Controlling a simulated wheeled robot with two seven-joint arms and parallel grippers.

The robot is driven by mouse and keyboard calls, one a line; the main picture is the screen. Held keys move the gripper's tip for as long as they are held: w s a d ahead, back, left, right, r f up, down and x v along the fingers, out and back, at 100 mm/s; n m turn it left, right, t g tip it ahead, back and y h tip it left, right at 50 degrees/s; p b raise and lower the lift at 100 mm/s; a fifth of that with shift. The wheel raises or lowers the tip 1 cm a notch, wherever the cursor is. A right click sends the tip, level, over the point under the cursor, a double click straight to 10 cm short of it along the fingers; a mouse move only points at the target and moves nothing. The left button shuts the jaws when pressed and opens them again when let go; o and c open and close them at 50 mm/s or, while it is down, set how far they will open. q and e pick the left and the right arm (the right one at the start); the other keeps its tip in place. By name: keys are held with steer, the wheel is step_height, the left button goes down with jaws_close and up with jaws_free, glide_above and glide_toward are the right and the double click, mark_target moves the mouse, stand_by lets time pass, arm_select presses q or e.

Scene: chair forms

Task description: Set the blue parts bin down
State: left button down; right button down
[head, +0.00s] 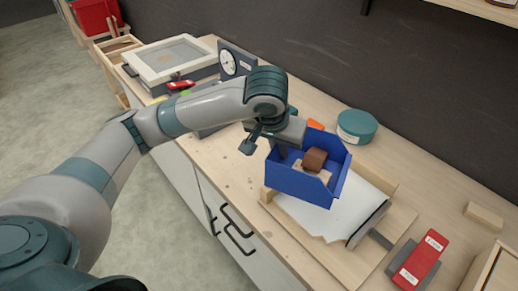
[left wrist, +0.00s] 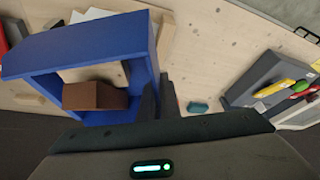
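The blue parts bin (head: 301,185) is in the middle right of the head view, with a brown block (head: 315,158) and a paler wooden piece in it. My left gripper (head: 281,149) is at the bin's left rear wall. In the left wrist view the blue bin (left wrist: 80,45) fills the left side, and the fingers (left wrist: 158,97) close on its wall. The bin is over a wooden tray with a white sheet (head: 353,197) and hides part of it. I cannot tell whether the bin touches what is below. My right gripper is not in view.
A teal round tin (head: 356,127) stands behind the bin. A red and grey item (head: 419,260) lies at the right, near a small wooden block (head: 484,216). A framed box (head: 171,62) and a dial gauge (head: 232,62) stand further left. Bare worktop (head: 232,165) shows left of the bin.

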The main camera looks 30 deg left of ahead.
arm_select(q)
steer(key=w+a+f+n+g+y, duration=0.1)
steer(key=w+a+f+n+y, duration=0.1)
steer(key=w+a+f+n, duration=0.2)
steer(key=w+a+f+n+g+y, duration=0.1)
steer(key=w+a+f+n, duration=0.3)
steer(key=w+n, duration=0.5)
steer(key=shift+w+a+f+g+y+p, duration=0.15)
steer(key=shift+w+a+g+y+p, duration=0.15)
steer(key=shift+w+a+y+p, duration=0.4)
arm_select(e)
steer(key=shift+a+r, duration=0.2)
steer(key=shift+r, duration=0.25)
arm_select(q)
steer(key=shift+w+d, duration=0.15)
steer(key=shift+d, duration=0.1)
steer(key=shift+a+b, duration=0.1)
steer(key=shift+b, duration=0.2)
